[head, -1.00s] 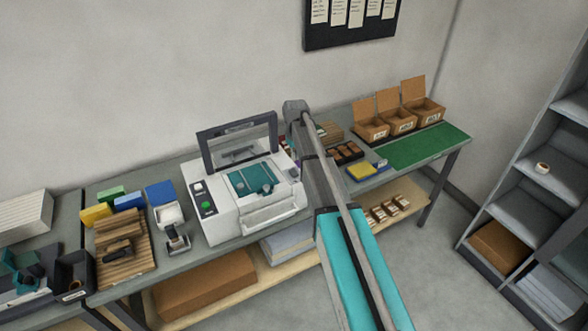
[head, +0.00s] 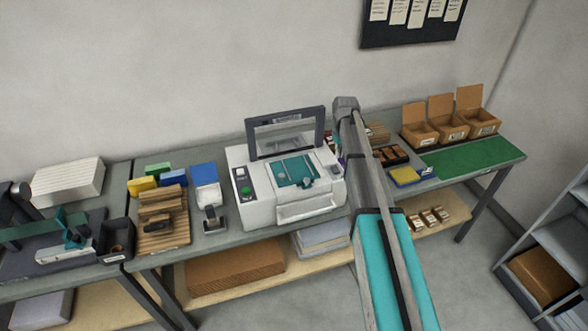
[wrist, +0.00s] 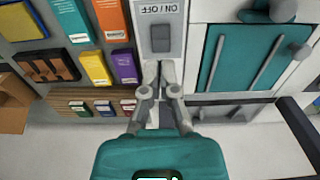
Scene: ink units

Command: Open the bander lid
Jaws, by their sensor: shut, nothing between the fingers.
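The white bander (head: 262,207) stands on the middle of the bench in the head view. Its dark-framed, clear-windowed lid (head: 320,130) stands up at the back, above the teal plate (head: 290,173). In the wrist view the bander's teal plate (wrist: 240,62) is at upper right, and a dark bar (wrist: 300,130), which looks like the lid frame, runs down the right edge. My gripper (wrist: 163,66) is shut and empty, with its tips over or close to the ON/OFF switch (wrist: 160,38); contact cannot be told. In the head view my arm hides the gripper.
Coloured packs (wrist: 118,20) and small cartons lie beside the switch in the wrist view. In the head view, open cardboard boxes (head: 452,128) and a green mat (head: 475,155) are to the right. A wooden pallet (head: 163,235) and a tape-like tool lie left of the bander.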

